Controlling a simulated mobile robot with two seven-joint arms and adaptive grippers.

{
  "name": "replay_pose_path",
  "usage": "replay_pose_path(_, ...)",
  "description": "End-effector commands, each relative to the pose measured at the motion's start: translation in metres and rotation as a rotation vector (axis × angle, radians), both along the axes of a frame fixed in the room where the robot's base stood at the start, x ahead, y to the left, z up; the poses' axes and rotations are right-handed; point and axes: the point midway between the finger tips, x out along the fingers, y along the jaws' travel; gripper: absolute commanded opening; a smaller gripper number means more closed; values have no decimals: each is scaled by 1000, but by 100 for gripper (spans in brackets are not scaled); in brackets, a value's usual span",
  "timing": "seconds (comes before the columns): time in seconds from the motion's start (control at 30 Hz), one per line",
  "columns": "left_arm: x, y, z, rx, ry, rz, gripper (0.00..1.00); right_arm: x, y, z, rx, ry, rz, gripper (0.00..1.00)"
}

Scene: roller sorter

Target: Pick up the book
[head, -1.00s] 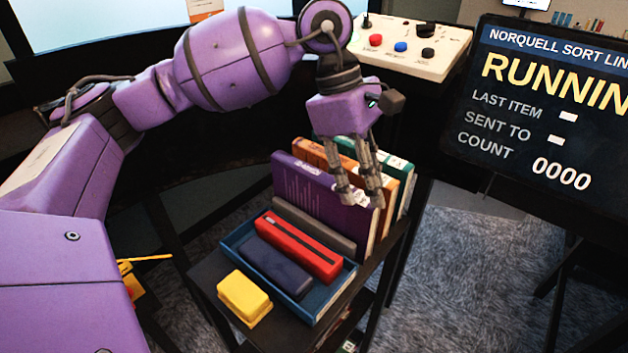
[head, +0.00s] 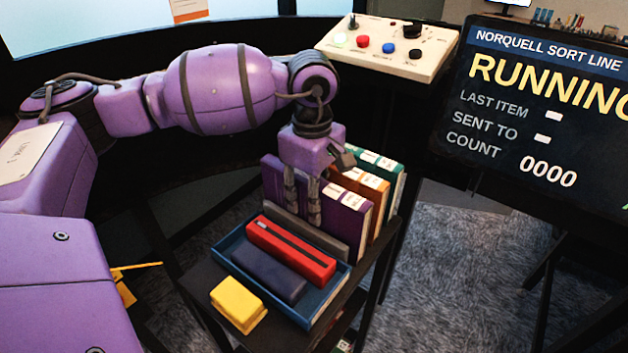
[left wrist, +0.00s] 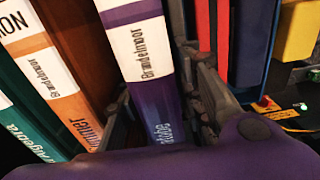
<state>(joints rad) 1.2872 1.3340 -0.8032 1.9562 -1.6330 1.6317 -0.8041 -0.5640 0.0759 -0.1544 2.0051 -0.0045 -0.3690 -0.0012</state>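A purple book (head: 345,215) stands upright in the row of books on the dark cart. In the left wrist view its spine (left wrist: 140,45) faces me, with a white label band. My left gripper (head: 302,218) points down over the book. Its fingers straddle the book: two show in front of its cover in the head view, and another (left wrist: 122,128) shows between it and the orange book in the left wrist view. The fingers look open, close to the covers; contact is hard to make out. The right gripper is not in view.
An orange book (head: 372,190) and a green book (head: 392,177) stand behind. A grey item (head: 325,240) stands in front. A blue tray (head: 312,317) holds red and dark blue cases. A yellow box (head: 238,303) sits at the corner. A button panel (head: 425,68) stands behind.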

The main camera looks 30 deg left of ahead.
Motion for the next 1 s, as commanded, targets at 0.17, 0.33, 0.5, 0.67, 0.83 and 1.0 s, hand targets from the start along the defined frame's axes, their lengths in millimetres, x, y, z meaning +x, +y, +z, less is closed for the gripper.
replay_pose_path(0.17, 0, 0, -1, 0, 1, 1, 34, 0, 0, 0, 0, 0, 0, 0)
replay_pose_path(0.33, 0, 0, -1, 0, 1, 1, 12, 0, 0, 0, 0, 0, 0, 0)
replay_pose_path(0.5, 0, 0, 0, -1, 1, 0, 0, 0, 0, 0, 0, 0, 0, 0)
replay_pose_path(0.67, 1, 0, 1, -1, -2, 0, 0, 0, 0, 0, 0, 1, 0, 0)
replay_pose_path(0.83, 1, 0, 2, -1, -3, 0, 0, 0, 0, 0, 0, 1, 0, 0)
replay_pose_path(1.0, 1, 0, 15, -2, -5, 0, 0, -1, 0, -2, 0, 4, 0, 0)
